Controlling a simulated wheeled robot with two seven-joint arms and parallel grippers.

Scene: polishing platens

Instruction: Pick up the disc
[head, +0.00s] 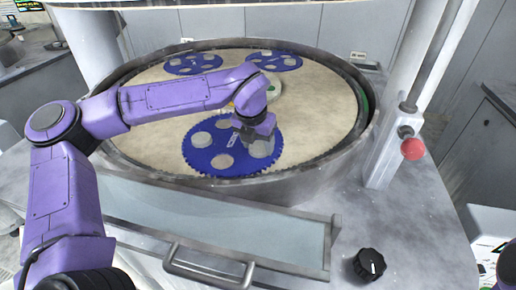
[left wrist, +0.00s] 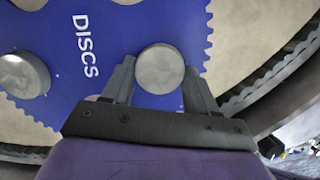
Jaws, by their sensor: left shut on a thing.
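A grey round disc (left wrist: 160,69) sits between the two fingers of my left gripper (left wrist: 158,85) in the left wrist view. In the head view my left gripper (head: 259,137) points down over the right side of the near blue toothed carrier (head: 206,165), with the disc (head: 261,149) at its fingertips. The gripper is shut on this disc. I cannot tell whether the disc touches the carrier. Other grey discs (head: 201,140) lie in the carrier, one of them (left wrist: 22,74) at the left of the wrist view. My right gripper is not in view.
The carrier lies on a round beige platen (head: 318,125) inside a raised metal rim (head: 290,186). Two more blue carriers (head: 193,63) (head: 274,61) lie at the back.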

